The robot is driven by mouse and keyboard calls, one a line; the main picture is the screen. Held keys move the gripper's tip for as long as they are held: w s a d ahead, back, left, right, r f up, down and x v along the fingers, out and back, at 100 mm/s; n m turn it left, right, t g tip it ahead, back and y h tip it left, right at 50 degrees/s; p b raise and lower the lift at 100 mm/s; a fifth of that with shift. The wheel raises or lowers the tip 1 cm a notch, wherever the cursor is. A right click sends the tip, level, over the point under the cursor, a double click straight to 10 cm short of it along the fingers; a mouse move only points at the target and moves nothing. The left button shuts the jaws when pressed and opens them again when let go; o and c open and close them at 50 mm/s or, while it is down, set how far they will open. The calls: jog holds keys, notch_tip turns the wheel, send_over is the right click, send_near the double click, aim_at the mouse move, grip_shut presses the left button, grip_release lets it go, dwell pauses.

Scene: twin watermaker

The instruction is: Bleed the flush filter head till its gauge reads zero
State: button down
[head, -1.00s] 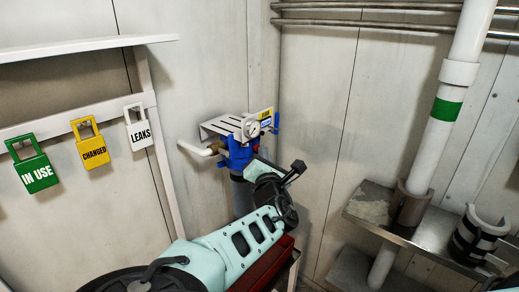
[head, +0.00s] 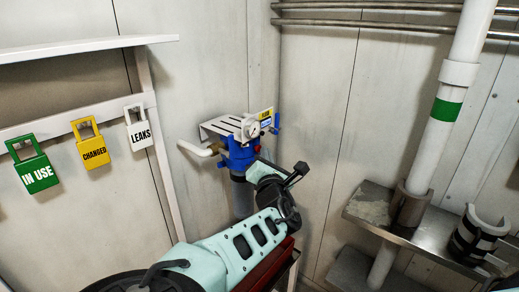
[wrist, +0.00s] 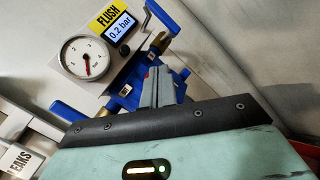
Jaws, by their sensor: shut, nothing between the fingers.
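The blue flush filter head (head: 238,155) hangs under a white bracket in the corner, with a clear-grey bowl (head: 242,197) below. In the wrist view its round white gauge (wrist: 86,58) has a red needle pointing down. The display beside it (wrist: 119,27) reads 0.2 bar under a yellow FLUSH label. A red button (head: 257,145) sits on the head's side. My gripper (wrist: 162,76) is shut and empty, its grey fingertips close to the blue head near a red part. I cannot tell whether they touch it. In the head view my arm hides the fingertips.
Green, yellow and white tags marked IN USE (head: 37,172), CHANGED (head: 93,152) and LEAKS (head: 139,132) hang from a rail at left. A white pipe (head: 447,105) and metal shelf (head: 412,232) stand at right. A blue lever (wrist: 165,15) is near the gauge.

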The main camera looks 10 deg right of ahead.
jog(key=shift+s+d, duration=0.3)
jog(key=shift+s, duration=0.1)
jog(key=s+d, duration=0.1)
jog(key=s, duration=0.1)
jog(key=s+d, duration=0.2)
jog(key=shift+p, duration=0.3)
dwell(0.3)
